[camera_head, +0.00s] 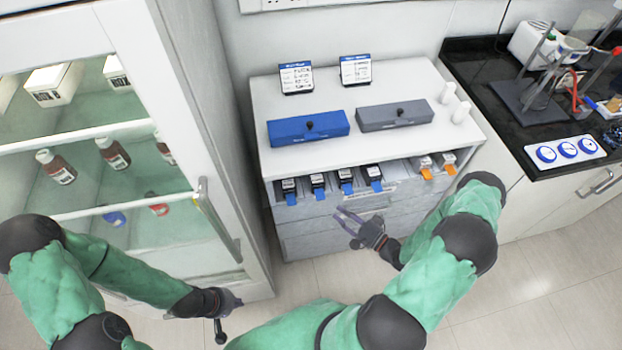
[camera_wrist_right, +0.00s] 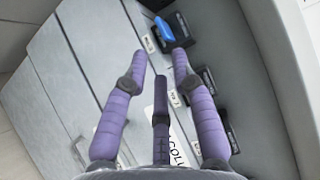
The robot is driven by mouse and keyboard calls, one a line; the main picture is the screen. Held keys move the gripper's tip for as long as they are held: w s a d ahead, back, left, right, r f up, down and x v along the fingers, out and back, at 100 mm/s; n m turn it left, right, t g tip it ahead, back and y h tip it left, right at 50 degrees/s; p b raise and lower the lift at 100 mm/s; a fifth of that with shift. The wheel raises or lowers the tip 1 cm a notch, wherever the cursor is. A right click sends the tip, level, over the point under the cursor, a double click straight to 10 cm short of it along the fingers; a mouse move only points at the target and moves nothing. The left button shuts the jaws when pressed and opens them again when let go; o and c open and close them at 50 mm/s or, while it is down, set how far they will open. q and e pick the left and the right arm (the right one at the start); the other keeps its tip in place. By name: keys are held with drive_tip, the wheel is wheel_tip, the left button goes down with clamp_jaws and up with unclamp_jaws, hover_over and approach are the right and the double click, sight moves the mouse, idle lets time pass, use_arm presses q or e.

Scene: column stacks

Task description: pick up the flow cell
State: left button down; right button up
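No thing is clearly marked as the flow cell. A row of small black units with blue tabs (camera_head: 318,183) sits in the cabinet's front slot, and white-topped units with orange tabs (camera_head: 424,166) sit at its right end. My right gripper (camera_head: 347,220) is in front of the drawers, below and apart from the blue-tabbed row. In the right wrist view its purple fingers (camera_wrist_right: 160,60) are spread and empty; one blue-tabbed unit (camera_wrist_right: 165,31) shows beyond the tips. My left gripper (camera_head: 229,308) is low by the glass-fronted cabinet; its finger opening is unclear.
A blue case (camera_head: 308,128) and a grey case (camera_head: 394,116) lie on the white cabinet top (camera_head: 350,150), with two sign cards behind and white cylinders at right. A fridge-like cabinet with a long handle (camera_head: 218,222) stands left. A black bench (camera_head: 490,80) holds lab equipment at right.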

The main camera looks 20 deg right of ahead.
sight(323, 198)
drive_tip(key=shift+b+x, duration=0.9)
drive_tip(key=shift+x, duration=3.5)
drive_tip(key=shift+r, duration=0.15)
clamp_jaws()
